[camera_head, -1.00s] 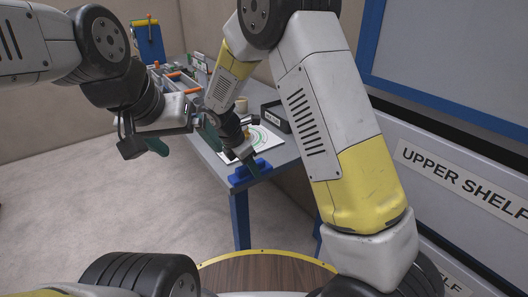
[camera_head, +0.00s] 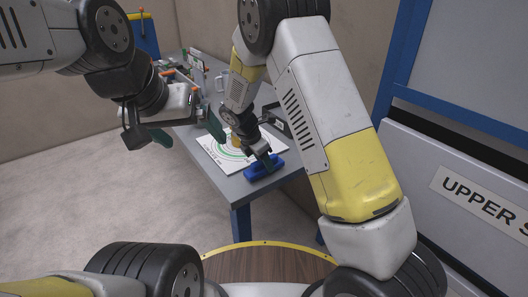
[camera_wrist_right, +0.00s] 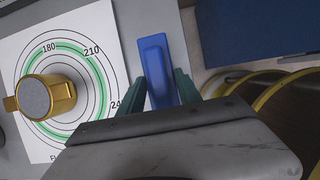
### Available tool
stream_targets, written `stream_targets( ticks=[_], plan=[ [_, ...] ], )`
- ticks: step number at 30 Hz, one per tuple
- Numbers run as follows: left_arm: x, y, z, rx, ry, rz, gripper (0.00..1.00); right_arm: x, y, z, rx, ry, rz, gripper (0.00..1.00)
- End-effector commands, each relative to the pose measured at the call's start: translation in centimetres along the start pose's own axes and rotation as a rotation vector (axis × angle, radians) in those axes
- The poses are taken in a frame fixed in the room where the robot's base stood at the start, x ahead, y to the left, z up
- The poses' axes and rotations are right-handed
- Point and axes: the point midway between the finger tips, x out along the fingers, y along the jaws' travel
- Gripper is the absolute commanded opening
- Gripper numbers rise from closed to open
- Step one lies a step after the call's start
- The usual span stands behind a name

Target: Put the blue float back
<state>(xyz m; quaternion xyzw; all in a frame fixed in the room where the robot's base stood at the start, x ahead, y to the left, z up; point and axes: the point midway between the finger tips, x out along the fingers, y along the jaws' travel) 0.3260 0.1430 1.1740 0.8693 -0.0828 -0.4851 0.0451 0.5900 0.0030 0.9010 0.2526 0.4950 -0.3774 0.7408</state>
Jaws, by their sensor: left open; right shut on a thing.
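The blue float (camera_head: 264,168) is a long blue block near the table's front right edge, beside the white dial sheet. My right gripper (camera_head: 266,157) points down at it and is shut on it. In the right wrist view, the float (camera_wrist_right: 158,65) lies between the green fingers of the right gripper (camera_wrist_right: 160,92), with its near end hidden by the gripper. I cannot tell whether the float touches the table. My left gripper (camera_head: 187,132) is open and empty, left of the sheet, with its green fingers spread.
The white sheet (camera_head: 215,152) with green rings and numbers lies on the grey table (camera_head: 237,187). A gold cup (camera_wrist_right: 48,97) stands on it. A black tray (camera_head: 274,114) sits behind my right arm. A blue-framed shelf unit (camera_head: 405,55) stands at right.

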Motion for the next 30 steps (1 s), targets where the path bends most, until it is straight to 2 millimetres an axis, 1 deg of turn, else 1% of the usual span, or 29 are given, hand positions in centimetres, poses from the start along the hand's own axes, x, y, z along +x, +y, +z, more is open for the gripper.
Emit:
stream_targets(
  ticks=[1,3,12,13,16,26,29,30],
  plan=[
    [0.0,0.0,0.0,0.000,0.000,0.000,0.94,0.6,0.0,0.0,0.000,-0.001,0.000,0.00],
    [0.0,0.0,0.0,0.000,-0.001,0.000,0.94,0.8,0.1,0.0,0.000,-0.001,0.001,0.00],
    [0.0,0.0,0.0,0.000,-0.001,0.000,0.94,1.1,0.1,-0.1,0.000,-0.001,0.000,0.00],
    [0.0,0.0,0.0,0.000,-0.001,0.000,0.94,1.1,0.1,-0.1,0.000,-0.001,0.000,0.42],
    [0.0,0.0,0.0,0.000,-0.001,0.000,0.94,1.1,0.1,-0.1,0.000,-0.001,0.000,0.62],
    [0.0,0.0,0.0,0.000,-0.001,0.000,0.94,0.9,0.1,-0.1,0.000,-0.001,0.001,0.62],
    [0.0,0.0,0.0,0.000,-0.001,0.000,0.94,0.2,0.1,0.0,0.000,0.000,0.004,0.62],
    [0.0,0.0,0.0,0.000,-0.001,0.000,0.94,-0.3,0.2,0.0,0.000,0.000,0.004,0.62]
  ],
)
